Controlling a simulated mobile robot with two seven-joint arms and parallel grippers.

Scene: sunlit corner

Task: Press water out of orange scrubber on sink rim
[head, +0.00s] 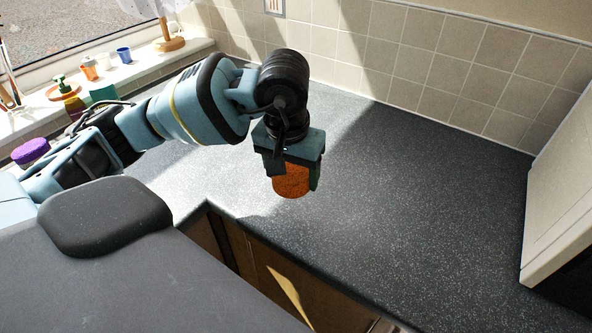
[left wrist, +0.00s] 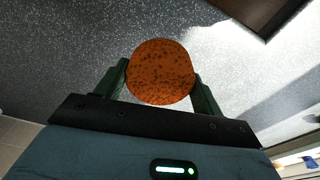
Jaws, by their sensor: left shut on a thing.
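The orange scrubber (head: 291,180) is a round, speckled sponge-like piece. It is held between the fingers of my left gripper (head: 290,172), over the dark speckled counter (head: 400,190) near its inner corner. In the left wrist view the scrubber (left wrist: 160,72) sits between the two green fingers of the left gripper (left wrist: 160,85), which touch its sides. Its gap to the counter is hard to judge. The sink and its rim are not seen in either view. My right gripper is not in view.
On the windowsill at the left stand a blue cup (head: 124,55), an orange cup (head: 89,69), a soap bottle (head: 69,98) and a wooden item (head: 168,36). A purple round thing (head: 30,151) is at far left. A pale cabinet (head: 560,190) bounds the right. The counter between is clear.

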